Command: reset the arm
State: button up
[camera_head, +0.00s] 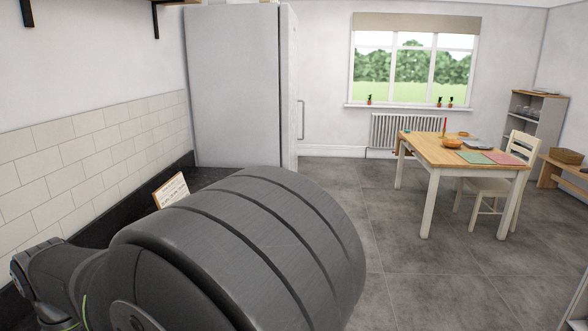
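My arm fills the lower left of the head view as large dark grey rounded links, very close to the camera. My gripper is not in view, so I cannot see its fingers or whether it holds anything. No glazed glassware cabinet can be made out in this view. The arm hides much of the dark counter (207,175) along the left wall.
A small framed card (171,190) stands on the counter behind my arm. A tall grey fridge-like cabinet (235,85) stands beyond it. A wooden dining table (425,150) with a chair (512,180) stands at the right. The grey floor (400,285) before it is clear.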

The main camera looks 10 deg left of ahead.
jog(key=shift+s+a+f, duration=0.7)
jog(key=shift+s+a, duration=0.15)
jog(key=shift+a, duration=0.05)
jog(key=w+d+r, duration=0.1)
jog(key=w+d, duration=0.2)
jog(key=d, duration=0.1)
jog(key=w+d+r+m, duration=0.1)
jog(key=w+d, duration=0.2)
jog(key=d, duration=0.1)
jog(key=w+d+r+m, duration=0.1)
jog(key=w+d, duration=0.2)
jog(key=d, duration=0.1)
jog(key=shift+w+d+r, duration=0.2)
jog(key=shift+w+r, duration=0.1)
jog(key=shift+r, duration=0.1)
jog(key=shift+w+d+r, duration=0.1)
jog(key=shift+w+d, duration=0.3)
jog(key=shift+d, duration=0.35)
